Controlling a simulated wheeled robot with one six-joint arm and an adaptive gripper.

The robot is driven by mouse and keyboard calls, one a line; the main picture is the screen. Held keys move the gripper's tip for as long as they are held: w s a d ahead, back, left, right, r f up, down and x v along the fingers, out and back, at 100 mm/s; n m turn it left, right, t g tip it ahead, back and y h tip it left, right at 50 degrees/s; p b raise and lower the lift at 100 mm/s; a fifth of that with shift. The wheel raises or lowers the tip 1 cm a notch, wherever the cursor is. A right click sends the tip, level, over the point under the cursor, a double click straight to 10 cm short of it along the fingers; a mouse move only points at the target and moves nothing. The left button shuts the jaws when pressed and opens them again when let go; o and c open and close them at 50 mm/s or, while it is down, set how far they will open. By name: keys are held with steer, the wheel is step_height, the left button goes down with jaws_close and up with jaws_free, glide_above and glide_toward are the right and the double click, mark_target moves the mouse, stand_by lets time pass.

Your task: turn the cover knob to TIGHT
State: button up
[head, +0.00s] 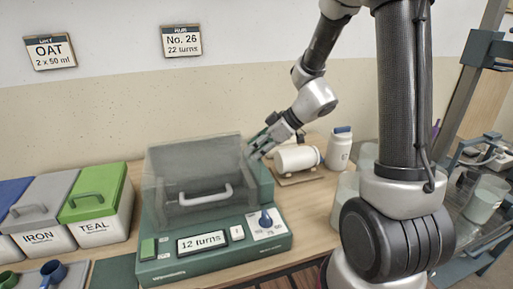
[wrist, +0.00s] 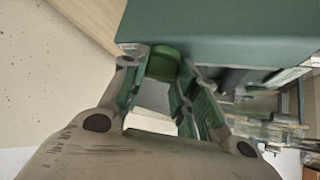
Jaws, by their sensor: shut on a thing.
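A dark green machine (head: 160,272) stands on the bench, with a clear cover (head: 190,155) and a pale handle over its chamber. My gripper (head: 262,147) is at the machine's right side, near the back. In the wrist view my gripper (wrist: 163,78) is shut on a green knob (wrist: 166,60) beside the machine's green wall (wrist: 225,22). The fingers hide parts of the knob, and I cannot read any TIGHT mark or the knob's setting. A separate blue dial (head: 266,218) is on the front panel, beside a display (head: 202,241) reading "12 turns".
A white cylinder (head: 297,157) lies on a board right of the machine, near a white lidded jar (head: 339,149). Lidded bins, including TEAL (head: 95,222) and IRON (head: 42,238), stand at left. A wall card (head: 182,41) reads "No. 26, 22 turns".

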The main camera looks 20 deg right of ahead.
steer(key=shift+m+t+h, duration=0.4)
steer(key=shift+m+t, duration=0.1)
steer(key=shift+m, duration=0.3)
steer(key=o, duration=1)
